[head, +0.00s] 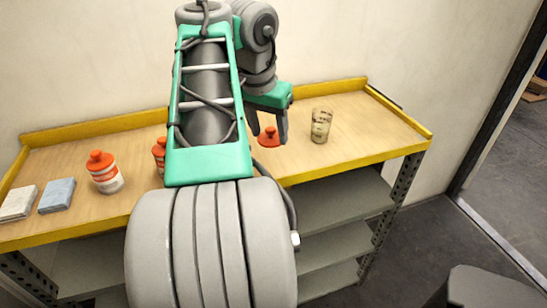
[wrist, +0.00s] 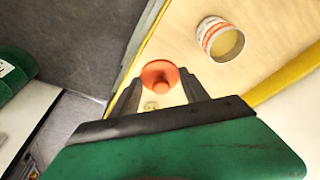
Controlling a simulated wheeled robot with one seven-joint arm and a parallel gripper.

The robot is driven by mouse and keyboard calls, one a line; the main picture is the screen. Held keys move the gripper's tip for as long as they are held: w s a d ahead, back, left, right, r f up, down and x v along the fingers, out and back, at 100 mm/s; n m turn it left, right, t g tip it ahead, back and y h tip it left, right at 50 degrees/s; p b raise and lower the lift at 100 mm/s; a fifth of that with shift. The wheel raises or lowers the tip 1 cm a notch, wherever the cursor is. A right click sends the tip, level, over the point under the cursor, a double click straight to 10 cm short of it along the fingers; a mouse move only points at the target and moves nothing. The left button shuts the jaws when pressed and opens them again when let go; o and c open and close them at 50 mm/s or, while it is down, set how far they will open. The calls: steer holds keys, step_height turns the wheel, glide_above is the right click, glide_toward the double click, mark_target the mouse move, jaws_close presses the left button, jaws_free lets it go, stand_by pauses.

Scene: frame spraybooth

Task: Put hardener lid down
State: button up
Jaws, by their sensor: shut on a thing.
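The orange hardener lid (head: 269,137) is at the tips of my gripper (head: 269,130) in the head view, at or just above the wooden worktop. I cannot tell whether it touches the wood. In the wrist view the round lid (wrist: 160,75), with a small knob, sits between the fingers of my gripper (wrist: 162,85), which are shut on it. An open container (wrist: 220,40) with a white and orange label stands beyond the lid. A partly hidden orange and white bottle (head: 158,152) shows behind my arm in the head view.
A clear mixing cup (head: 321,126) stands right of the lid.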

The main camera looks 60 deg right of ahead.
steer(key=b, duration=0.4)
glide_above(276, 155)
steer(key=a, duration=0.2)
steer(key=x, duration=0.3)
steer(key=a+x, duration=0.1)
steer(key=x, duration=0.1)
steer(key=shift+s+f, duration=0.15)
steer(key=shift+f, duration=0.4)
steer(key=b+x, duration=0.3)
steer(key=x, duration=0.1)
steer(key=shift+a, duration=0.15)
steer(key=shift+r, duration=0.15)
steer(key=shift+f, duration=0.2)
steer(key=o, duration=1.3)
steer(key=p+v, duration=0.9)
steer(key=v, duration=0.2)
steer(key=shift+r, duration=0.35)
steer(key=shift+a+r+p, duration=0.25)
steer(key=shift+r+p, duration=0.1)
steer(key=shift+p, duration=0.05)
